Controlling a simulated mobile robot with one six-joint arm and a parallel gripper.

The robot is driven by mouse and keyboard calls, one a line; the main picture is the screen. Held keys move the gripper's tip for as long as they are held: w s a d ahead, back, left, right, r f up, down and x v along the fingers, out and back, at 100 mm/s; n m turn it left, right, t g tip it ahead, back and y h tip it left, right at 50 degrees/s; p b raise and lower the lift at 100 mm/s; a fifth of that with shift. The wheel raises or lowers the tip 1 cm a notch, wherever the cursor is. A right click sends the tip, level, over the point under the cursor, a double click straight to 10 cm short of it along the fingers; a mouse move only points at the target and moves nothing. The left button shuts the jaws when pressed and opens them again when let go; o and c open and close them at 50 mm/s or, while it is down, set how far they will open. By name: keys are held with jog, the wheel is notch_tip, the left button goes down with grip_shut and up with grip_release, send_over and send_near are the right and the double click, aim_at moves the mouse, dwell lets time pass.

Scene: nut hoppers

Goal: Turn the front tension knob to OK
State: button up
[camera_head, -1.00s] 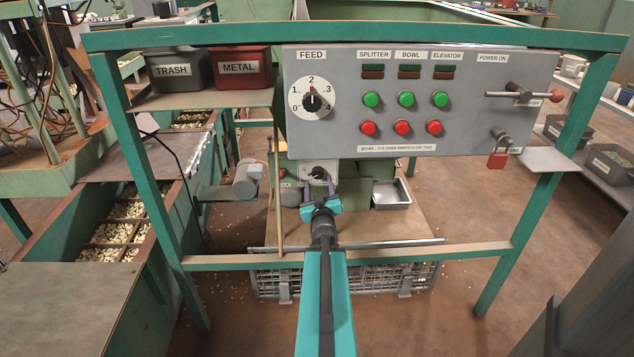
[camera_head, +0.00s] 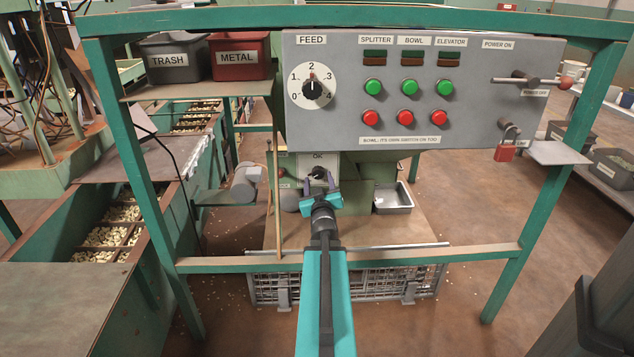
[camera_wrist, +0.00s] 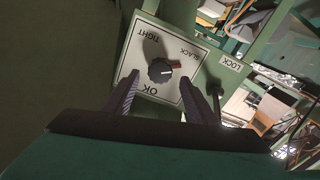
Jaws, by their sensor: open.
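The front tension knob (camera_wrist: 160,70) is a dark round knob with a red-brown pointer tip, on a white plate marked TIGHT, OK and SLACK. In the wrist view the plate appears turned over, with OK nearest my gripper. The pointer tip is toward the right, on the side of SLACK, away from OK. In the head view the knob (camera_head: 318,173) shows under the OK label. My gripper (camera_wrist: 157,90) is open and empty, its two dark fingers reaching toward the plate on either side of the knob's lower side. The knob appears ahead of the fingertips, not gripped.
A LOCK label (camera_wrist: 230,63) and a dark lever (camera_wrist: 216,98) are right of the plate, close to the right finger. The grey control panel (camera_head: 420,85) overhangs the knob. A green frame bar (camera_head: 400,255) crosses below my arm. A wooden stick (camera_head: 276,205) stands left.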

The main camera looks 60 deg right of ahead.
aim_at(318, 174)
jog(key=shift+w+d+f+b, duration=0.1)
jog(key=shift+w+d+b, duration=0.35)
jog(key=shift+b, duration=0.85)
jog(key=shift+x, duration=1.35)
jog(key=shift+s+d, duration=0.1)
jog(key=shift+s, duration=0.05)
